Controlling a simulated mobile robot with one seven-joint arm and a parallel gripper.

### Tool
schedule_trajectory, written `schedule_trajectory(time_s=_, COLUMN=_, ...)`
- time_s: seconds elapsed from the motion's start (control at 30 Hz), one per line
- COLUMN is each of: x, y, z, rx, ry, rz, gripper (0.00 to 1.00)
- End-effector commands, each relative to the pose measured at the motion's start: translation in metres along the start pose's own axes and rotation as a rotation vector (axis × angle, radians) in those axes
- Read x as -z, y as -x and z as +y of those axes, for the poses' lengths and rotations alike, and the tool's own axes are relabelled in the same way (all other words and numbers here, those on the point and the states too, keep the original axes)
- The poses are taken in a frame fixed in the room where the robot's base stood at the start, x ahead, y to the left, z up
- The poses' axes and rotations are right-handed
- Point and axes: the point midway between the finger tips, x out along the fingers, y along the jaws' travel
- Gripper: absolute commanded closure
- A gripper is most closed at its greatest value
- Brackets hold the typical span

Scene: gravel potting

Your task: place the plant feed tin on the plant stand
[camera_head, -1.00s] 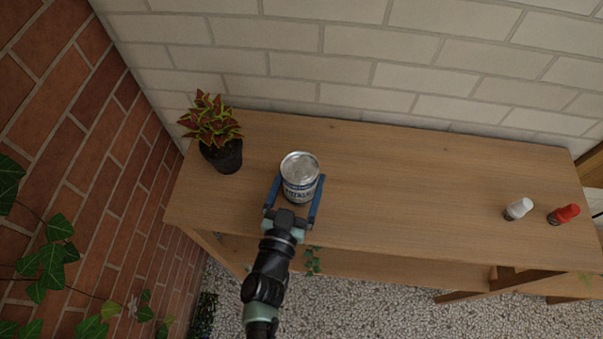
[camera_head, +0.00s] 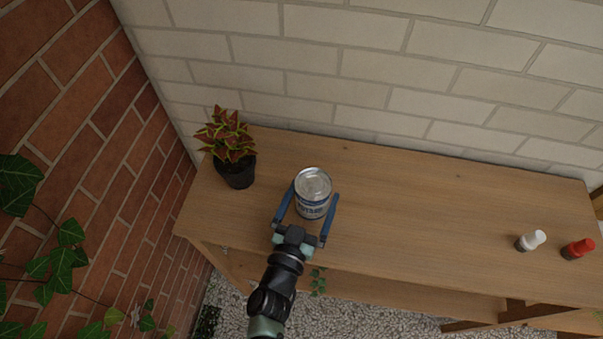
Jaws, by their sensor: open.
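The plant feed tin (camera_head: 313,193) is a silver-topped can with a blue and white label. It stands upright on the wooden plant stand (camera_head: 420,210), toward its left part. My gripper (camera_head: 308,192) is open, with its two blue fingers on either side of the tin's lower part. The fingers reach in from the front edge, and a gap shows between the tin and the gripper's palm. Whether the fingers touch the tin's sides is hard to tell.
A potted red-green plant (camera_head: 235,167) stands left of the tin. A white-capped bottle (camera_head: 530,241) and a red-capped bottle (camera_head: 577,249) are at the right end. The middle of the top is clear. Brick walls are behind and at left.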

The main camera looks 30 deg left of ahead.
Motion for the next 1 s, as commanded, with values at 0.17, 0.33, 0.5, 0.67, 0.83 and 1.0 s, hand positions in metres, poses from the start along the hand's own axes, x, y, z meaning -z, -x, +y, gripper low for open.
schedule_trajectory(time_s=0.17, x=-0.003, y=0.031, z=0.000, rx=0.000, ry=-0.001, rz=-0.006, gripper=0.00)
schedule_trajectory(time_s=0.33, x=-0.004, y=0.067, z=0.000, rx=-0.001, ry=0.000, rz=-0.006, gripper=0.00)
schedule_trajectory(time_s=0.5, x=-0.003, y=0.095, z=0.000, rx=-0.001, ry=0.000, rz=-0.004, gripper=0.00)
schedule_trajectory(time_s=0.67, x=-0.002, y=0.111, z=0.000, rx=0.000, ry=-0.001, rz=-0.003, gripper=0.00)
schedule_trajectory(time_s=0.83, x=-0.001, y=0.116, z=0.000, rx=0.000, ry=-0.001, rz=-0.001, gripper=0.00)
schedule_trajectory(time_s=1.0, x=0.000, y=0.115, z=0.000, rx=0.000, ry=-0.001, rz=0.000, gripper=0.00)
